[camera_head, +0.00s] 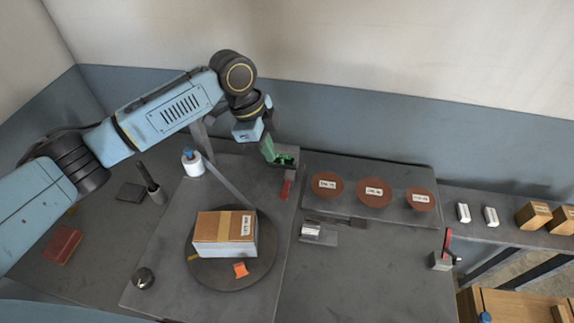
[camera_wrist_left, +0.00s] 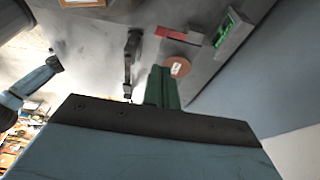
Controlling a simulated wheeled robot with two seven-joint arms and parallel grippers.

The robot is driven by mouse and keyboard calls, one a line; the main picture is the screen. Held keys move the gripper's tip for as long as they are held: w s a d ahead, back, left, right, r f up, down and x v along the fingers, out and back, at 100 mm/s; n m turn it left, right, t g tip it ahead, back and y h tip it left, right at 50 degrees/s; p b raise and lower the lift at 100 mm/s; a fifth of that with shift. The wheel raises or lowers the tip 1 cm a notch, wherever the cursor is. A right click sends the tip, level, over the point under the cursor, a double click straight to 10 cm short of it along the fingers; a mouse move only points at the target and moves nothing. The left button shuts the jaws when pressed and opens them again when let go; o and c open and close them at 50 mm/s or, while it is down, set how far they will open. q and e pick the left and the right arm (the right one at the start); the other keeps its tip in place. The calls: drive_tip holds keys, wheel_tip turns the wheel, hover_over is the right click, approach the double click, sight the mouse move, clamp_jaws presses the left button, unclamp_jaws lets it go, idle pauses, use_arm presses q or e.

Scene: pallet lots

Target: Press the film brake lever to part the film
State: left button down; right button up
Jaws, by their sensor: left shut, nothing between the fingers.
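My left gripper (camera_head: 268,150) is shut and empty, its green fingers pointing down near the back of the station. The same fingers show in the left wrist view (camera_wrist_left: 162,88). A red lever (camera_head: 286,188) stands just below and right of the fingertips in the head view, apart from them; it also shows in the left wrist view (camera_wrist_left: 172,33). I take it for the film brake lever. A white film roll (camera_head: 194,167) with a blue top stands to the left. A grey strip (camera_head: 228,181) runs from near it to the wrapped box (camera_head: 224,233) on the round turntable (camera_head: 253,271). My right gripper is not identifiable.
A green-topped part (camera_head: 285,159) stands right beside my left fingers. Several labelled brown discs (camera_head: 374,192) lie on the back shelf. Another red lever (camera_head: 447,240) stands on a grey block at right.

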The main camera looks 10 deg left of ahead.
use_arm(q)
approach(286, 195)
drive_tip(key=x, duration=0.6)
drive_tip(key=shift+f+p, duration=0.25)
drive_tip(key=shift+p, duration=0.15)
use_arm(e)
drive_tip(key=s, duration=0.3)
drive_tip(key=shift+r, duration=0.35)
